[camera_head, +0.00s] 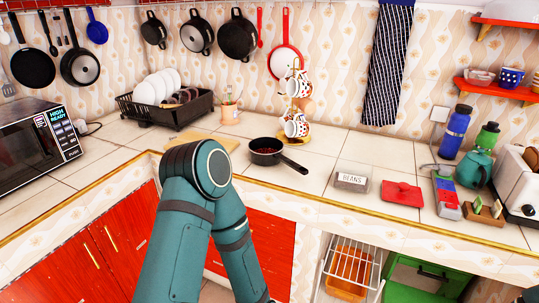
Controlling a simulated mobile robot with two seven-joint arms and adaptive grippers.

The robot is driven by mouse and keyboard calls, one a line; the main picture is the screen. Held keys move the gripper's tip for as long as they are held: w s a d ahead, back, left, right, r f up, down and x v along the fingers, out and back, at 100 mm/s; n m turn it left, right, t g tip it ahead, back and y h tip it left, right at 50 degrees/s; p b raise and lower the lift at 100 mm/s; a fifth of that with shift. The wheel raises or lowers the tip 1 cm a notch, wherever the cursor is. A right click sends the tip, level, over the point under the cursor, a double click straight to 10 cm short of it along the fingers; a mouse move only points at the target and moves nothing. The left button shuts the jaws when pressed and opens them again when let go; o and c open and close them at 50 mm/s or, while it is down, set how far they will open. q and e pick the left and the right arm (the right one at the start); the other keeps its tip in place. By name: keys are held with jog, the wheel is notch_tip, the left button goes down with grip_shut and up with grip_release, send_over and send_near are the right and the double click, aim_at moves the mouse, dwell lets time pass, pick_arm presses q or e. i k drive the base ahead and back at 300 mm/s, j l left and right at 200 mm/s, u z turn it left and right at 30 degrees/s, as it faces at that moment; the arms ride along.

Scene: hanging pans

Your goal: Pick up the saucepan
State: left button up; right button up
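A small black saucepan (264,153) sits upright on the tiled counter (225,205), near the middle of the head view. Its handle points to the right and slightly toward me. Its inside looks dark reddish. One of my teal arms is bent in front of the counter, with its elbow to the left of the saucepan and apart from it in the picture. Neither of my grippers shows; the visible arm's lower end leaves the bottom edge of the picture.
A mug tree with spotted mugs (296,127) stands behind the saucepan. A beans box (351,178) and red item (402,193) lie right of it. A wooden board (203,141) is left, partly hidden by my arm. A dish rack (165,108) stands behind. Pans hang on the wall.

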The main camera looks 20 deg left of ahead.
aim_at(263, 159)
jog(key=i+j+z, duration=0.2)
jog(key=j, duration=0.25)
jog(key=j+z, duration=0.2)
jog(key=j, duration=0.2)
jog(key=j+z, duration=0.25)
jog(key=j, duration=0.2)
jog(key=i, duration=0.05)
